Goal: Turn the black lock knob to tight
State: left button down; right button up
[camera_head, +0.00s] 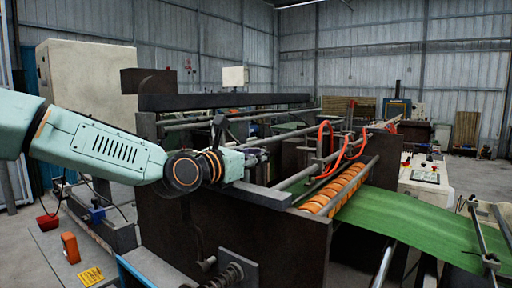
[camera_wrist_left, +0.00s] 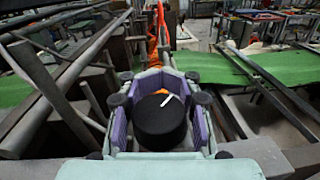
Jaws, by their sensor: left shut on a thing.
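The black lock knob (camera_wrist_left: 160,122) is a round black cylinder with a white pointer line and a small orange mark on its top. It sits between the purple-padded fingers of my left gripper (camera_wrist_left: 160,108) in the left wrist view, and the fingers are shut on it from both sides. In the head view my left arm comes in from the left, and the left gripper (camera_head: 256,156) is at the top of the machine's dark side frame. The knob is hidden there by the gripper. My right gripper is not in view.
Green sheet (camera_head: 420,222) runs over orange-banded rollers (camera_head: 335,190) right of the gripper. Orange hoses (camera_head: 340,150) loop above the rollers. Metal bars cross the machine near the gripper. A red-buttoned control console (camera_head: 425,178) stands at the right, with open floor beyond.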

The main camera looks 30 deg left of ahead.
pick_arm(q)
jog(key=shift+d+m+h+p, duration=0.1)
jog(key=shift+m+h+p, duration=0.5)
jog(key=shift+h, duration=0.3)
jog(key=shift+r, duration=0.1)
jog(key=c, duration=1.5)
grip_release()
jog(key=shift+s, duration=0.1)
jog(key=o, duration=0.4)
jog(key=shift+s, duration=0.15)
jog(key=shift+c, duration=0.2)
jog(key=shift+w, duration=0.2)
